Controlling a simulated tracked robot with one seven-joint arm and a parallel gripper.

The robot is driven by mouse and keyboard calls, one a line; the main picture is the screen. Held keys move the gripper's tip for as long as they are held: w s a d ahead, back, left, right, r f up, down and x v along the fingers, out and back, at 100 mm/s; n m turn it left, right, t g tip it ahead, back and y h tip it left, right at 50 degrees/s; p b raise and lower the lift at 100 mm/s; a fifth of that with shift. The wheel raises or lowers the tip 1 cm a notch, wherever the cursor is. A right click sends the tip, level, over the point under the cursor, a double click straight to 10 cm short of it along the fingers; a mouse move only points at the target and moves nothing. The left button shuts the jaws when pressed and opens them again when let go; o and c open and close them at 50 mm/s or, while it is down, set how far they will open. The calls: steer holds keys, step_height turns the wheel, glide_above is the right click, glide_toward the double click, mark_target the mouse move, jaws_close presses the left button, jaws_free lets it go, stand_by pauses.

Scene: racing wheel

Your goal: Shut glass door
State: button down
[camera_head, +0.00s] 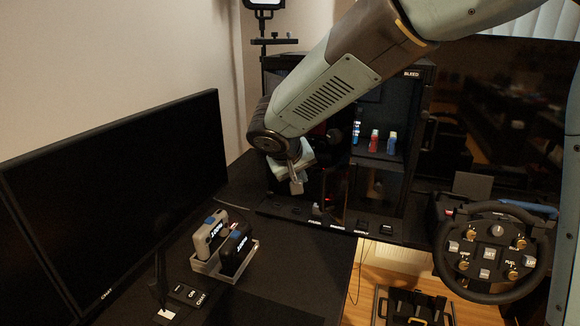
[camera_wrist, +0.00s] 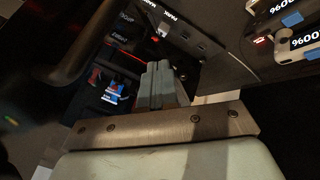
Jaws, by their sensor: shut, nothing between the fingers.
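A black cabinet (camera_head: 418,92) stands behind the desk, with small bottles on an inner shelf. Its glass door cannot be made out clearly; dark reflective panes show around the opening, and my arm hides the left part of the front. My gripper (camera_head: 297,186) is in front of the lower left of the cabinet, pointing down. In the wrist view my gripper's fingers (camera_wrist: 160,72) are together with nothing between them. A dark curved bar (camera_wrist: 88,48) lies to their left; whether it belongs to the door is unclear.
A red bottle (camera_head: 374,141) and a blue one (camera_head: 391,143) stand on the shelf. A large monitor (camera_head: 120,190) is at left. A tray (camera_head: 215,268) with handheld devices sits on the desk. A steering wheel (camera_head: 487,253) is at right. Labelled buttons (camera_head: 337,226) line the cabinet's front base.

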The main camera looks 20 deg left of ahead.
mark_target(319, 181)
steer(key=shift+w+d+f, duration=0.15)
steer(key=shift+w+d, duration=0.6)
steer(key=shift+d, duration=0.05)
steer(key=shift+w+d+f, duration=0.1)
steer(key=shift+w+d, duration=0.65)
steer(key=shift+d, duration=0.05)
